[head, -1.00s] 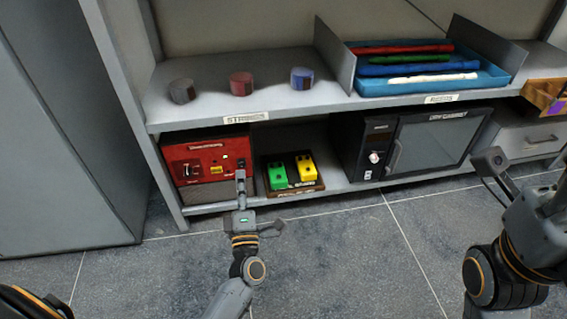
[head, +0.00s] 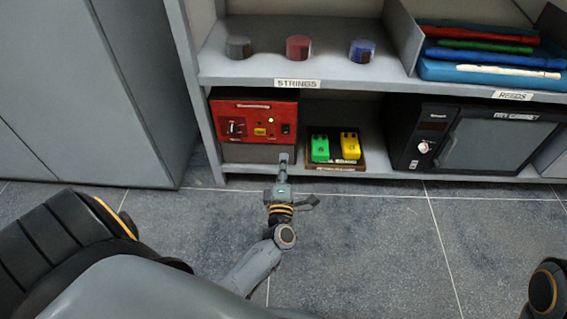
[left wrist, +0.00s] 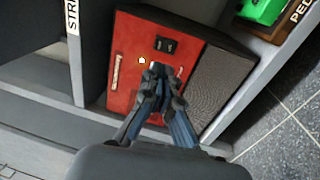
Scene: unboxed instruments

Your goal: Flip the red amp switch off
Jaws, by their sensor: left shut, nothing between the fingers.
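The red amp (head: 253,110) stands on the lower shelf at the left, under the STRINGS label, with a grey speaker grille below its red panel. My left gripper (head: 284,157) is shut and empty, in front of the amp's lower right part, below the switch. In the left wrist view the shut fingertips (left wrist: 160,68) overlap the red panel close to the switch (left wrist: 165,45). Contact cannot be told. My right gripper is out of view.
A pedal board with green (head: 319,148) and yellow (head: 350,146) pedals stands right of the amp. A black dry cabinet (head: 470,138) is farther right. The upper shelf (head: 330,66) overhangs the amp. The floor in front is clear.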

